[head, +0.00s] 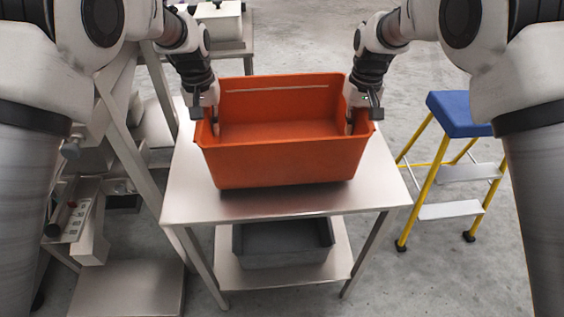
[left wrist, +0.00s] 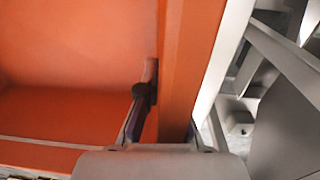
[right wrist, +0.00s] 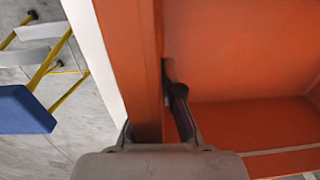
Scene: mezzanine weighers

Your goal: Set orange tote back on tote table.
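The orange tote (head: 285,163) is upright and looks empty, over the middle of the pale tote table (head: 185,195). A dark shadow lies under its front edge; I cannot tell whether its base touches the top. My left gripper (head: 209,120) is shut on the tote's left end wall, one finger inside against the wall (left wrist: 178,80) and the other mostly hidden outside. My right gripper (head: 355,118) is shut on the right end wall (right wrist: 140,70) in the same way, its outer finger mostly hidden.
A grey bin (head: 283,246) sits on the table's lower shelf. A step stool with a blue top (head: 459,113) and yellow legs stands to the right. A metal frame and bench (head: 128,285) stand close on the left. A white device (head: 218,22) rests on a table behind.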

